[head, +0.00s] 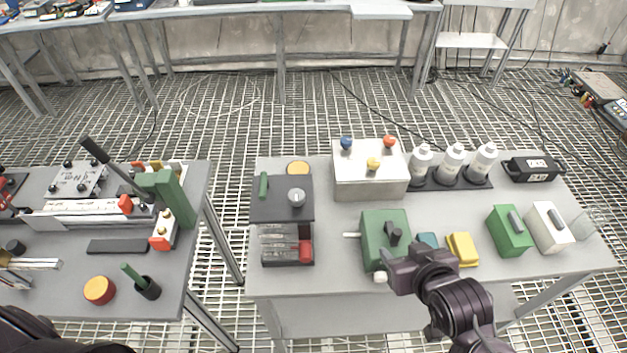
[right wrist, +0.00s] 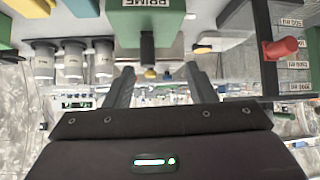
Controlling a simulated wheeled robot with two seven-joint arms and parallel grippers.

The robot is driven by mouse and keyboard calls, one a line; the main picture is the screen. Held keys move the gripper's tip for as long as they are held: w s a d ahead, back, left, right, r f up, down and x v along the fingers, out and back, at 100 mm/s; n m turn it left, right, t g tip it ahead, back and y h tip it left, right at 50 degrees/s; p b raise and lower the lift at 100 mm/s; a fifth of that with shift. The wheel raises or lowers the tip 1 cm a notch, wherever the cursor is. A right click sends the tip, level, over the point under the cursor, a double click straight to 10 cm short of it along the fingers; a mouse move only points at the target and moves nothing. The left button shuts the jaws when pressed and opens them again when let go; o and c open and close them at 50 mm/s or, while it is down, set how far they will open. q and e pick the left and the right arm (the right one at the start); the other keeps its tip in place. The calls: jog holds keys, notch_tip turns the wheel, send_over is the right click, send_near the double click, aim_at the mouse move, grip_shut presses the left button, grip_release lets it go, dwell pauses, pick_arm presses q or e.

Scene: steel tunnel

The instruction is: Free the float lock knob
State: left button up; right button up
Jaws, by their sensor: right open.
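No part carries a readable float lock label. The green box (head: 379,228) on the right-hand bench has a dark knob (head: 394,236) on top and a pale rod on its left side. In the right wrist view the green box (right wrist: 146,22) reads PRIME, and a dark knob (right wrist: 147,49) stands out from it between my fingers. A dark unit to its left has a round grey knob (head: 296,197) and a scaled tray with a red block (head: 305,250). My right gripper (head: 390,270) is open and empty at the green box's near edge. My left gripper is out of view.
A grey box (head: 370,180) with blue, yellow and red knobs stands behind. White bottles (head: 452,162) stand in a rack. A yellow block (head: 462,249) and upright green (head: 510,230) and white blocks lie right. A gap separates the left bench (head: 120,275).

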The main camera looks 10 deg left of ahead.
jog(key=w+a+r+n+t+y, duration=0.2)
jog(key=a+r+y, duration=0.15)
jog(key=a, duration=0.45)
jog(key=n+y, duration=0.4)
jog(key=y, duration=0.3)
send_near(302, 201)
jog(key=x, duration=0.4)
jog(key=shift+w+r, duration=0.1)
jog(key=shift+r, duration=0.05)
jog(key=p+x, duration=0.2)
jog(key=x, duration=0.5)
jog(key=shift+w+a, duration=0.1)
jog(key=shift+a, duration=0.2)
jog(key=shift+c, duration=0.3)
jog(key=c, duration=0.9)
jog(key=shift+g, duration=0.4)
